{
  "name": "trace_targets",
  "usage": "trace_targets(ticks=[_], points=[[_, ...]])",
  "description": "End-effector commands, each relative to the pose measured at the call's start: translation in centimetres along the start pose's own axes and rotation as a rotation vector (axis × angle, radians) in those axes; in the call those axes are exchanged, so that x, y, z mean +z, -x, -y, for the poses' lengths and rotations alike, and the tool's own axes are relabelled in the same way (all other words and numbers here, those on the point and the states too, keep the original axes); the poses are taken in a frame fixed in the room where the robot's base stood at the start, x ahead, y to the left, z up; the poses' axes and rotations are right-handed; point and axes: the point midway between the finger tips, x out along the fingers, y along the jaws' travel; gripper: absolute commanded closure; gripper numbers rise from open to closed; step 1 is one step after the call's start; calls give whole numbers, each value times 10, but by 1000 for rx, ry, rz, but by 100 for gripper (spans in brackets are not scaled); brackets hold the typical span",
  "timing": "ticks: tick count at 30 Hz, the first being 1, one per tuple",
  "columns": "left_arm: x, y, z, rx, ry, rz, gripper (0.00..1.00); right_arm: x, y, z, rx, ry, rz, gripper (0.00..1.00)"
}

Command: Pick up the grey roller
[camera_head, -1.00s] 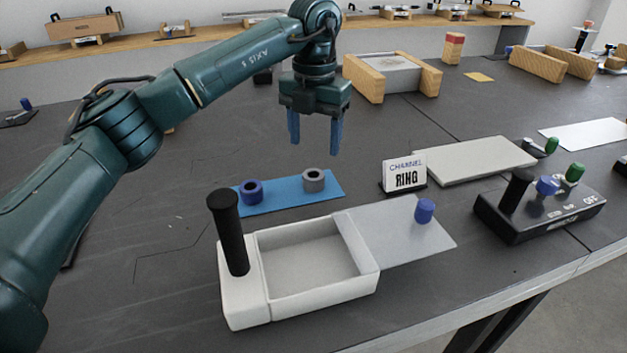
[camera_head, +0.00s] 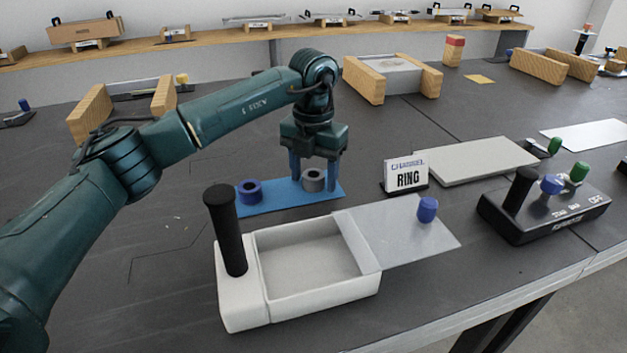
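The grey roller (camera_head: 313,181) is a short ring with a dark hole, standing at the right part of a blue mat (camera_head: 285,202). A blue roller (camera_head: 249,192) of similar shape stands to its left on the same mat. My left gripper (camera_head: 314,174) points straight down at the grey roller, with one finger to its left and one to its right. The fingers look apart, and the roller shows between them; I cannot tell whether they touch it. My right gripper is not in view.
A white open box (camera_head: 312,302) with a black upright handle (camera_head: 225,229) and a clear lid (camera_head: 400,236) stands in front of the mat. A black control box (camera_head: 545,213) is farther right.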

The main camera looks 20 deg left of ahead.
Motion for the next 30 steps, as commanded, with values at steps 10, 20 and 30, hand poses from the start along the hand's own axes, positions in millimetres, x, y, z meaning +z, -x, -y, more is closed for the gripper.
trace_targets(ticks=[10, 20, 30], points=[[0, 0, 0, 0, 0, 0, 70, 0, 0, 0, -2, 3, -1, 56], [0, 1, 0, 0, 0, 0, 87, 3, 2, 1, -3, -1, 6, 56], [1, 36, 0, 0, 0, 4, 87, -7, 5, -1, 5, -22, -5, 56]])
